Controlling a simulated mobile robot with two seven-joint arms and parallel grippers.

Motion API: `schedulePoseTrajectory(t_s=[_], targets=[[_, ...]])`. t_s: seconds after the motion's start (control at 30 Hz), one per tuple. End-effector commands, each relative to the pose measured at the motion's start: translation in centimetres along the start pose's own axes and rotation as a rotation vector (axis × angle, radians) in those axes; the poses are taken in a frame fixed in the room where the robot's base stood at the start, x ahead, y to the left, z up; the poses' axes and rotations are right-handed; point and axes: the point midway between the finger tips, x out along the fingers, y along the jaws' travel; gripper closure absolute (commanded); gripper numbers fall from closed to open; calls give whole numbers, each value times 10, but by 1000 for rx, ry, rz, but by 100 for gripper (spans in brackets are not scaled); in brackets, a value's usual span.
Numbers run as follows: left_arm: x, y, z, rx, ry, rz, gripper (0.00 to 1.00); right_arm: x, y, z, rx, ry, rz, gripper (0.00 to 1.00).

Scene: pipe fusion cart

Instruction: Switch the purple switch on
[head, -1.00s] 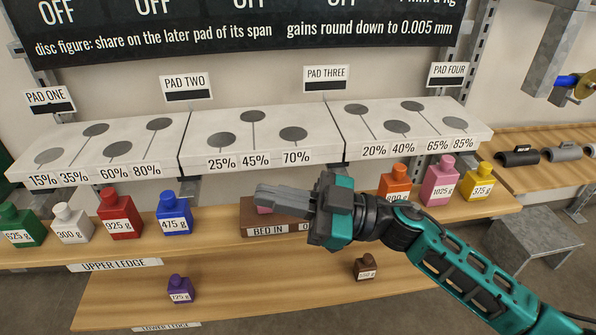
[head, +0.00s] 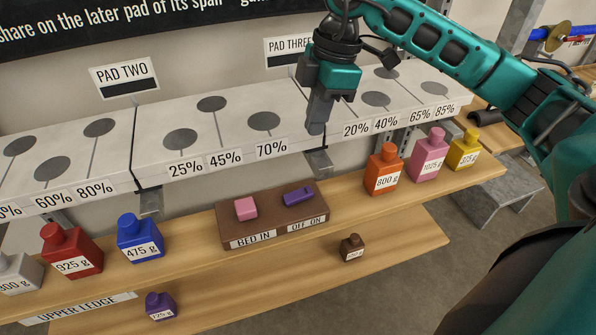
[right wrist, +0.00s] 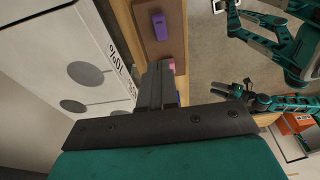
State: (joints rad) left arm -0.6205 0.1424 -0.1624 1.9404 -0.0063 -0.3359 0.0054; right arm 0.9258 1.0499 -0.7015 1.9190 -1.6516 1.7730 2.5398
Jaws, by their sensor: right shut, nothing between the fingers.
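The purple switch (head: 298,197) is on top of a brown box (head: 262,219) on the upper ledge, above an OFF ON label. Which side it is tipped to is too small to tell. A pink button (head: 245,208) is left of it, above BED IN. My right gripper (head: 317,128) is shut and empty, pointing down above and behind the box, near the 70% label, apart from the switch. In the right wrist view the switch (right wrist: 159,27) shows beyond the shut fingers (right wrist: 160,70). My left gripper (right wrist: 235,88) shows small in that view; its jaws are unclear.
A white shelf with grey discs (head: 180,142) runs behind the ledge. Red (head: 70,252) and blue bottles (head: 140,238) stand left of the box; orange (head: 384,172), pink (head: 428,157) and yellow ones stand right. Purple and brown bottles are on the lower ledge.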

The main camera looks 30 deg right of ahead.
Motion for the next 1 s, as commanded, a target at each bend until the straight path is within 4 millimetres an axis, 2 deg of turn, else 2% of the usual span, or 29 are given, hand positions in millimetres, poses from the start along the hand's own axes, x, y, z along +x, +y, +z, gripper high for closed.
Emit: schedulePoseTrajectory(t_s=[0.37, 0.57, 0.87, 1.0], targets=[[-1, 1, 3, -1, -6, 1, 57, 6, 0, -1, -2, 2, -2, 100], [0, 1, 6, -1, -8, 2, 57, 38, -1, 0, -2, 2, -6, 100], [2, 1, 10, -1, -8, 2, 57, 102, -1, -1, -2, 3, -6, 100], [3, 1, 10, -1, -8, 2, 57, 122, -1, 8, -1, 3, -4, 100]])
